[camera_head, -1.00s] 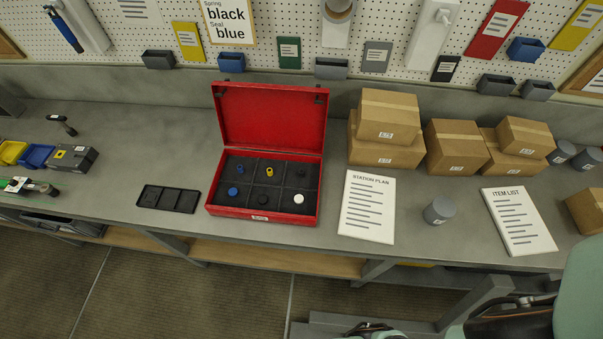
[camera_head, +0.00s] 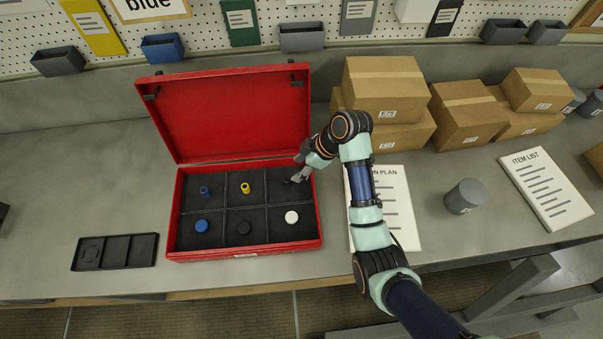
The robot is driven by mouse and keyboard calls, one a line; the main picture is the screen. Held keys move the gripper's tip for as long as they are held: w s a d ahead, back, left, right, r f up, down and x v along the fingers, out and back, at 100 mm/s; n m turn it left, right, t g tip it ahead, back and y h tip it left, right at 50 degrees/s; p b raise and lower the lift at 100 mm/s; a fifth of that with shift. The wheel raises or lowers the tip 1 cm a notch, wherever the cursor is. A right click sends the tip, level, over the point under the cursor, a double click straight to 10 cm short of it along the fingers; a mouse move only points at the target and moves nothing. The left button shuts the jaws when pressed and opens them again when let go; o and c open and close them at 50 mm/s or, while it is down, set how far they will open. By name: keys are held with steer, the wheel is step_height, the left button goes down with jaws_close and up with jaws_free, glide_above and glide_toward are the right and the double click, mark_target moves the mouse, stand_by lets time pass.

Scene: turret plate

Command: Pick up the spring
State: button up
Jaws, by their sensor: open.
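The open red case (camera_head: 245,256) holds small parts in six dark compartments. A blue spring-like part (camera_head: 204,191) is back left and a yellow one (camera_head: 245,188) is back middle. A dark part (camera_head: 289,182) shows faintly in the back right compartment, hard to make out against the dark lining and my gripper. My gripper (camera_head: 297,178) is open, reaching in from the right over that compartment, close to the dark part. Whether it touches it I cannot tell. The front row holds a blue disc (camera_head: 201,226), a black disc (camera_head: 244,228) and a white disc (camera_head: 291,217).
A black three-section tray (camera_head: 116,252) lies left of the case. The station plan sheet (camera_head: 404,207) lies right, partly under my arm. Cardboard boxes (camera_head: 385,92) stand behind it, and a grey cylinder (camera_head: 464,196) stands further right. The raised red lid (camera_head: 235,112) backs the case.

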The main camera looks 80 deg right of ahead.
mark_target(287, 179)
steer(key=shift+w+a+f, duration=0.2)
steer(key=shift+f, duration=0.1)
steer(key=x, duration=0.6)
steer(key=shift+s+a+f, duration=0.1)
steer(key=shift+a+f, duration=0.05)
steer(key=shift+a, duration=0.25)
steer(key=shift+w+f, duration=0.25)
steer(key=shift+f, duration=0.1)
steer(key=c, duration=1)
jaws_close()
steer(key=shift+r, duration=0.1)
step_height(287, 179, up, 20)
steer(key=p, duration=0.6)
